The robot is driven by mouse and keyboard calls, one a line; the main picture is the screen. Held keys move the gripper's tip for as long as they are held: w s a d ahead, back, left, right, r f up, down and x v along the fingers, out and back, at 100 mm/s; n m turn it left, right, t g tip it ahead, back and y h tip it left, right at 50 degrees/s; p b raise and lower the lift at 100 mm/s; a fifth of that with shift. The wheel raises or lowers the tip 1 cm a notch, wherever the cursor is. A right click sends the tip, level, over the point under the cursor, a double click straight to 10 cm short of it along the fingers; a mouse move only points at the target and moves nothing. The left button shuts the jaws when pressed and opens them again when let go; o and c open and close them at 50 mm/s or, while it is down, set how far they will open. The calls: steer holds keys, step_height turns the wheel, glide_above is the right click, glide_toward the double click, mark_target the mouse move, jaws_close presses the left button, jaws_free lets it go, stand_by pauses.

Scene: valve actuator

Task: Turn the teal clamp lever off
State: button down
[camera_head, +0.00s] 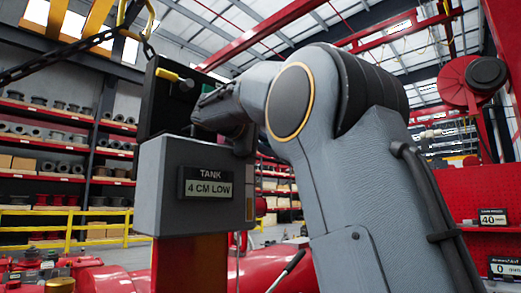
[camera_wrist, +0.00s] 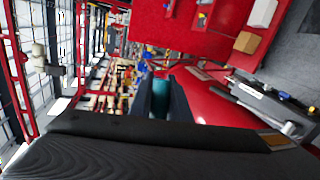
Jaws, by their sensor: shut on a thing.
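The teal clamp lever (camera_wrist: 160,86) shows as a small teal piece between the two dark fingers of my gripper (camera_wrist: 161,80) in the wrist view. The fingers are shut on it, and they hide most of its shape. In the head view my wrist reaches up to the dark panel above a grey box (camera_head: 165,190). Only a sliver of teal shows there, beside the wrist, and my own arm covers the rest. I cannot tell the lever's angle. The grey box carries a display (camera_head: 209,187) reading "TANK 4 CM LOW".
A yellow-handled part (camera_head: 170,76) sticks out from the dark panel (camera_head: 155,115), close to my wrist. A chain (camera_head: 60,58) hangs at the upper left. Shelves (camera_head: 60,165) and a yellow railing (camera_head: 68,228) stand behind. A red reel (camera_head: 455,85) is at the right.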

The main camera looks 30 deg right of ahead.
steer(key=shift+s, duration=0.1)
stand_by(0.4)
steer(key=c, duration=1.7)
jaws_free()
steer(key=shift+o, duration=0.2)
steer(key=b+v, duration=0.1)
steer(key=v, duration=0.6)
steer(key=shift+a, duration=0.3)
